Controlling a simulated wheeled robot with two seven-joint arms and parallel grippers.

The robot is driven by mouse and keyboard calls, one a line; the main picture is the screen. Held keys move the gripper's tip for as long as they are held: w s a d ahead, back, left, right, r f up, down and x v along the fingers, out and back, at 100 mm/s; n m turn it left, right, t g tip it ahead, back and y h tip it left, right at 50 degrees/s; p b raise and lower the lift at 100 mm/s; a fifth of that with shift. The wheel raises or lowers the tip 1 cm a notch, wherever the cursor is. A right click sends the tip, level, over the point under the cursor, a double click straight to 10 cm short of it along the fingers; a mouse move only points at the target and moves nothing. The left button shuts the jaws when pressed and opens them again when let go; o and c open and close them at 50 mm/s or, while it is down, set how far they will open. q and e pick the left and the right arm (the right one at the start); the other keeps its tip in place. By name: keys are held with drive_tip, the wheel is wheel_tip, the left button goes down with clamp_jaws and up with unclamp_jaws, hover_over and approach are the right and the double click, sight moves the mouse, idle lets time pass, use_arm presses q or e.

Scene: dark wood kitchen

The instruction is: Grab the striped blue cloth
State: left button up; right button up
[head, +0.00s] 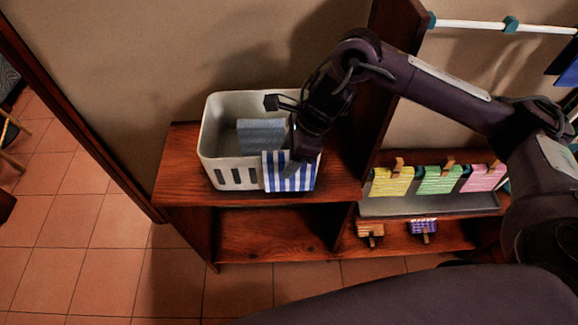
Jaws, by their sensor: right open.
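The blue and white striped cloth (284,176) hangs over the front right rim of a white basket (231,175). The basket stands on top of a low dark wood shelf. My right gripper (290,135) is over the right side of the basket, just above and behind the striped cloth, and it is open. Part of the gripper covers the cloth's upper edge, and I cannot tell whether a finger touches it. A plain grey-blue cloth (261,135) is inside the basket. My left gripper is not in view.
Yellow (391,182), green (440,180) and pink (482,178) cloths hang in a row on the right. A tall wood panel (385,100) stands right of the basket. The shelf's lower compartment (270,235) is empty. Tiled floor (100,250) is open at left.

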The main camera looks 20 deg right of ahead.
drive_tip(key=shift+f+b, duration=0.2)
drive_tip(key=shift+b, duration=0.15)
drive_tip(key=shift+c, duration=0.2)
clamp_jaws()
idle(0.4)
drive_tip(key=shift+r, duration=0.1)
